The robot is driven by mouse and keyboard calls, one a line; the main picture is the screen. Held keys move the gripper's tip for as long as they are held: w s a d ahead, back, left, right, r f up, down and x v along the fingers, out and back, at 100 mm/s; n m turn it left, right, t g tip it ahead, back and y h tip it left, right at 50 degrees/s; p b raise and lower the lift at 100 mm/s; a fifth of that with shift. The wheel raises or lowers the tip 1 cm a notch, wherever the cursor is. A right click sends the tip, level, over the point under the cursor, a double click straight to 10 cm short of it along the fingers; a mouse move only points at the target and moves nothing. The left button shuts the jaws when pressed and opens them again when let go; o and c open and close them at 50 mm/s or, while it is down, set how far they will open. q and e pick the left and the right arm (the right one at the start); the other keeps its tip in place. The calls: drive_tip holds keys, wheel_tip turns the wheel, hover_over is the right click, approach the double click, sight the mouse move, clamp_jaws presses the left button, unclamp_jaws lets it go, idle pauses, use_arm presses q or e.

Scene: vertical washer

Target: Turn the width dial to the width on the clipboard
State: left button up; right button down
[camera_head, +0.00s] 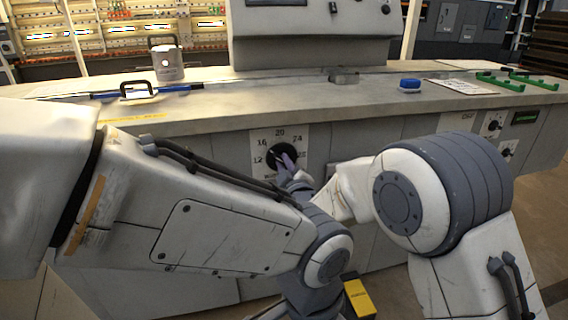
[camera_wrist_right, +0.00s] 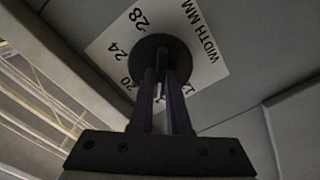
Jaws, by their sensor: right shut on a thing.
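The width dial (camera_head: 275,155) is a round black knob on a white plate on the front of the bench, with 12, 16, 20, 24 and 28 printed around it. In the right wrist view, the dial (camera_wrist_right: 149,45) sits on its plate marked WIDTH MM. My right gripper (camera_head: 289,163) is at the dial, its two dark fingers (camera_wrist_right: 162,80) closed on the knob's raised grip. The fingers hide the pointer, so its setting cannot be read. A clipboard with paper (camera_head: 462,87) lies on the bench top at right; its writing is too small to read. My left gripper is not visible.
A grey machine housing (camera_head: 310,38) stands behind. More knobs (camera_head: 493,125) are on the front panel at right.

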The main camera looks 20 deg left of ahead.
drive_tip(key=shift+d+f, duration=0.1)
drive_tip(key=shift+f, duration=0.1)
drive_tip(key=c, duration=0.9)
unclamp_jaws()
drive_tip(key=shift+r, duration=0.1)
drive_tip(key=p+v, duration=0.1)
drive_tip(key=v, duration=0.9)
drive_tip(key=shift+s+d, duration=0.2)
